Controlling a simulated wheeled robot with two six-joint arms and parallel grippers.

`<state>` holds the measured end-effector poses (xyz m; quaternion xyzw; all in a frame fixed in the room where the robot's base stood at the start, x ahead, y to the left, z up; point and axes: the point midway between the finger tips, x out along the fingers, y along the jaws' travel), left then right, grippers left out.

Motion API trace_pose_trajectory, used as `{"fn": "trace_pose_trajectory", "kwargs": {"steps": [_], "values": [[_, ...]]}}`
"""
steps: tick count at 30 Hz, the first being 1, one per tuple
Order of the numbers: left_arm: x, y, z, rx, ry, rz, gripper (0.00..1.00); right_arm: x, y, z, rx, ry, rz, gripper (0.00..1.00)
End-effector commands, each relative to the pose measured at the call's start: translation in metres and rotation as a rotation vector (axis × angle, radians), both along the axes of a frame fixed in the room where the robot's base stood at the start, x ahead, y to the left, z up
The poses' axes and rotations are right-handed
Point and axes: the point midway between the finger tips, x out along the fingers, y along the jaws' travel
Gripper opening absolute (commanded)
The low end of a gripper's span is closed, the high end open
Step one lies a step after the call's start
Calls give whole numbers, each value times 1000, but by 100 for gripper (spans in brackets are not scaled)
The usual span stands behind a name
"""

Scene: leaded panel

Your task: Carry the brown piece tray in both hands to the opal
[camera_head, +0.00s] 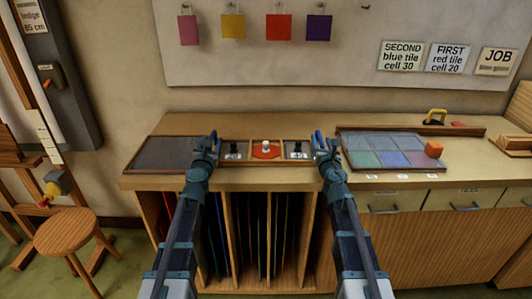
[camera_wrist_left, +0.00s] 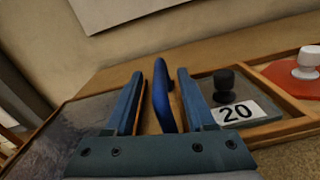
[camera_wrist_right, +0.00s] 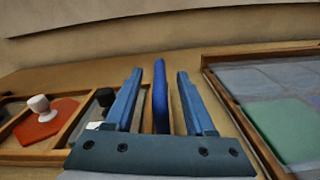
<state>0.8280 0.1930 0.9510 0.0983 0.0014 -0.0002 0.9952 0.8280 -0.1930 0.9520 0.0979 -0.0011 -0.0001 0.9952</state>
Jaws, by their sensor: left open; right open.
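The brown piece tray (camera_head: 265,164) sits on the counter. It holds a grey piece marked 20 (camera_wrist_left: 238,112), a red piece (camera_head: 266,152) with a white knob, and another dark-knobbed piece (camera_head: 298,151) marked 40. My left gripper (camera_head: 209,143) is at the tray's left end; its open fingers stand on either side of the blue left handle (camera_wrist_left: 163,95). My right gripper (camera_head: 323,142) is at the right end; its open fingers stand on either side of the blue right handle (camera_wrist_right: 160,95). I cannot tell which thing is the opal.
A dark grey framed sheet (camera_head: 165,154) lies left of the tray. A leaded panel of coloured tiles (camera_head: 382,152) lies close on the right, with an orange block (camera_head: 433,149) on its corner. A wooden stool (camera_head: 78,232) stands at left.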

Motion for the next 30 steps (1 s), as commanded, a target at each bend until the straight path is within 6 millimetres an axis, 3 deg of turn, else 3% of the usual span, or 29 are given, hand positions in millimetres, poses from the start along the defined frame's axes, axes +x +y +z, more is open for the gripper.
{"fn": "trace_pose_trajectory", "kwargs": {"steps": [1, 4, 15, 24, 30], "values": [[12, 0, 0, 0, 0, 0, 55, 12, 0, 0, 0, 0, 0, 55], [21, 0, 0, 0, 0, 0, 55, 21, 0, 0, 0, 0, 0, 55], [24, 0, 0, -1, 0, 0, 53, 24, 0, 0, 0, 0, 0, 53], [24, 0, 0, -1, 0, 0, 0, 24, 0, 0, 0, 0, 0, 0], [24, 0, 0, 0, 0, 0, 0, 24, 0, 0, 0, 0, 0, 0]]}}
